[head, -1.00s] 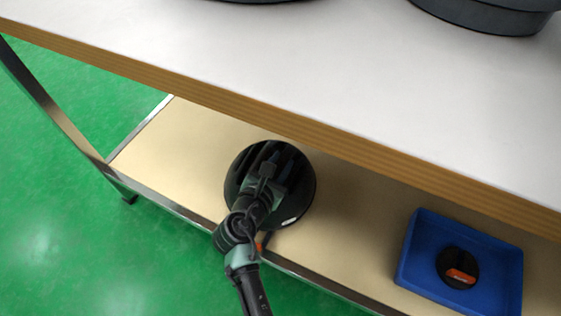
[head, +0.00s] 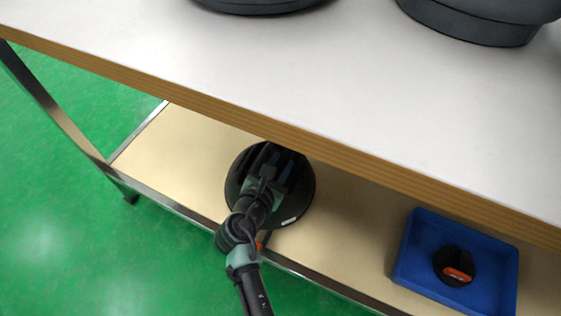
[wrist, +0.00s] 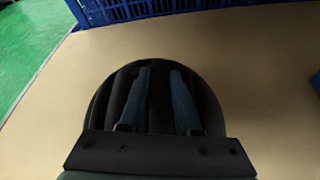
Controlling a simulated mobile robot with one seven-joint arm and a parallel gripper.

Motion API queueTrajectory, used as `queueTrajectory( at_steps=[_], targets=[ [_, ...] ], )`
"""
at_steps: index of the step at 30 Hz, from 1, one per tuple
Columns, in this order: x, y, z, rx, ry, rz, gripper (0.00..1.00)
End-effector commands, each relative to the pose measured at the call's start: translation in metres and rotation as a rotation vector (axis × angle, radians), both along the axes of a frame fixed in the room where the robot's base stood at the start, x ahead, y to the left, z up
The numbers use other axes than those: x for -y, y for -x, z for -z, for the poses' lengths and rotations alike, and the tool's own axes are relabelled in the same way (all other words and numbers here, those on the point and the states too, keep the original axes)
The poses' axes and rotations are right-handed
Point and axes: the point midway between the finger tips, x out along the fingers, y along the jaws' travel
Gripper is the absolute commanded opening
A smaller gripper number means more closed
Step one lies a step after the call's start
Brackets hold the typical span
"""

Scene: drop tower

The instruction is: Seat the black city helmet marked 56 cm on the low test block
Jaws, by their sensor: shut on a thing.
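The black helmet (head: 302,197) is on or just above the lower shelf, in the middle of the head view. A small white label shows on its near rim, too small to read. My gripper (head: 275,172) is over the helmet, with my wrist covering part of it. In the wrist view the two blue-grey fingers of my gripper (wrist: 162,80) lie against the dark ribbed helmet (wrist: 104,105), shut on it. I cannot tell whether the helmet touches the shelf. I cannot make out the low test block.
The lower shelf (head: 180,150) lies beneath a white worktop (head: 250,75) whose wooden edge overhangs it. A blue crate (head: 405,262) at right holds a black round thing with an orange part. Dark round-based objects (head: 470,25) stand on the worktop. Shelf left of the helmet is bare.

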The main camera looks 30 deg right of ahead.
Motion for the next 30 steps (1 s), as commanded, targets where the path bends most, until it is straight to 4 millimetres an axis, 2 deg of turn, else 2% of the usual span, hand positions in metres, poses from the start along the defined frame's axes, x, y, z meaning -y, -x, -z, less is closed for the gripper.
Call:
queueTrajectory(
  at_steps=[25, 26, 30],
  targets=[
    [0.0, -0.001, 0.009, 0.003, 0.001, -0.001, 0.0],
    [0.0, -0.001, 0.009, 0.003, 0.001, -0.001, 0.35],
    [0.0, -0.001, 0.009, 0.001, 0.001, -0.001, 0.6]
  ],
)
